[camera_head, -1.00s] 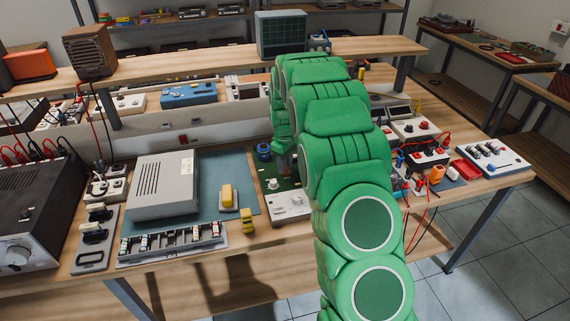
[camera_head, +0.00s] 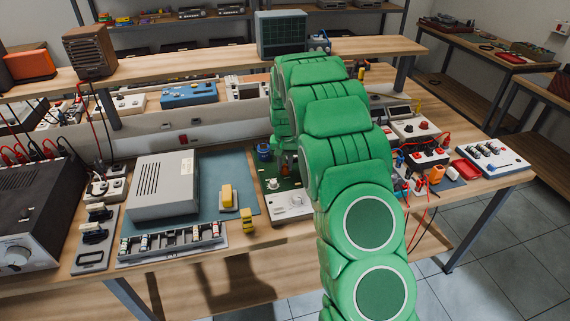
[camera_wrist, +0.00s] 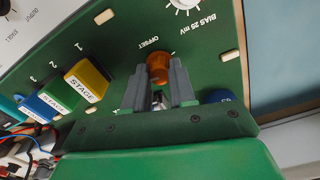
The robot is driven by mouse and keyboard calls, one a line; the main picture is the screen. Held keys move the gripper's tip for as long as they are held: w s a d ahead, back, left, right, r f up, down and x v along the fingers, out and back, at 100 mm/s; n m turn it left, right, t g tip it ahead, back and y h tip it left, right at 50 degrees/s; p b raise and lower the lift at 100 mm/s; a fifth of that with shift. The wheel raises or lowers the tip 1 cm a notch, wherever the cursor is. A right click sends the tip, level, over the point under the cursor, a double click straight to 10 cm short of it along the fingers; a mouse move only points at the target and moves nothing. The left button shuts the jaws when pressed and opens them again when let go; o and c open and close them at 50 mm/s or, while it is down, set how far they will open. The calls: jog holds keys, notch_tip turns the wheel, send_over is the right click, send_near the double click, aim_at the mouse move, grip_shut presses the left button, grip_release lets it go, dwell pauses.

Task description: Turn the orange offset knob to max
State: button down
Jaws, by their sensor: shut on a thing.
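The orange offset knob (camera_wrist: 159,66) sits on a green panel (camera_wrist: 215,72) in the wrist view, beside the printed word OFFSET. My gripper (camera_wrist: 160,82) is shut on the knob, with one dark finger on each side of it. The knob's lower part and its pointer are hidden or too small to read. Part of the green board (camera_head: 287,184) shows there to the left of the arm.
A yellow block (camera_wrist: 87,80) and a blue block (camera_wrist: 55,100) stand on the panel to the left. A white BIAS dial (camera_wrist: 184,3) is above the knob. A blue round part (camera_wrist: 217,97) is close on the right. A grey box (camera_head: 164,187) stands left of the board.

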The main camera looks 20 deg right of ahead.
aim_at(285, 165)
jog(key=m, duration=0.4)
jog(key=shift+m, duration=1.8)
jog(key=c, duration=0.9)
grip_release()
notch_tip(285, 165, up, 7)
jog(key=shift+w+f, duration=0.1)
jog(key=shift+f, duration=0.1)
jog(key=shift+r, duration=0.55)
